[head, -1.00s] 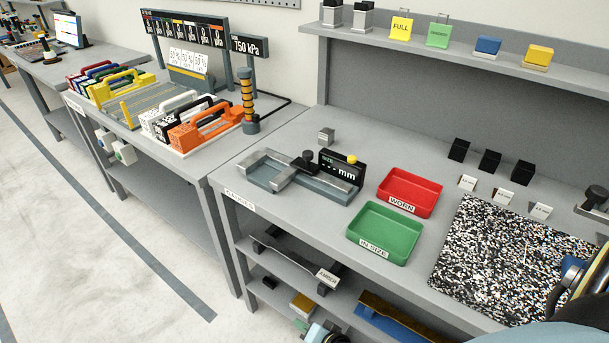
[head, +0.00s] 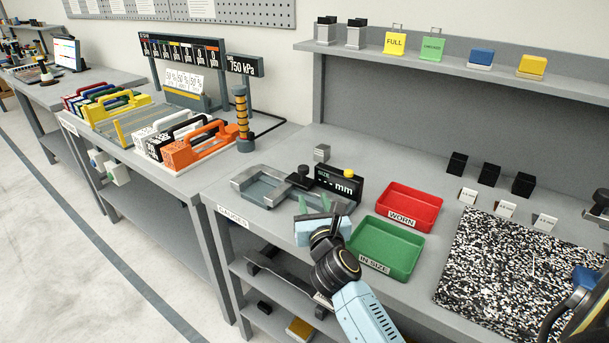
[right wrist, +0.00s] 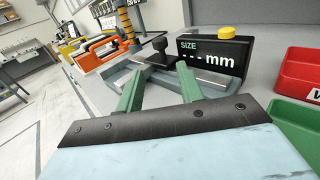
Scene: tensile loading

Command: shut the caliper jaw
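The caliper (head: 246,184) lies on the bench with its grey frame and blue-grey base. Its sliding jaw (head: 281,193) carries a dark knob (head: 304,170) and stands apart from the left end, leaving a gap. The black size display (head: 338,187) reads dashes and "mm" and has a yellow button on top. My right gripper (head: 314,203) is in front of the caliper, at the bench's front edge. In the right wrist view its green fingers (right wrist: 160,75) are spread and empty, pointing at the caliper and knob (right wrist: 160,43). Contact cannot be made out. My left gripper is not in view.
A red WORN tray (head: 408,208) and a green IN SIZE tray (head: 385,248) stand right of the caliper. A small grey block (head: 322,153) sits behind it. A speckled mat (head: 515,270) lies farther right.

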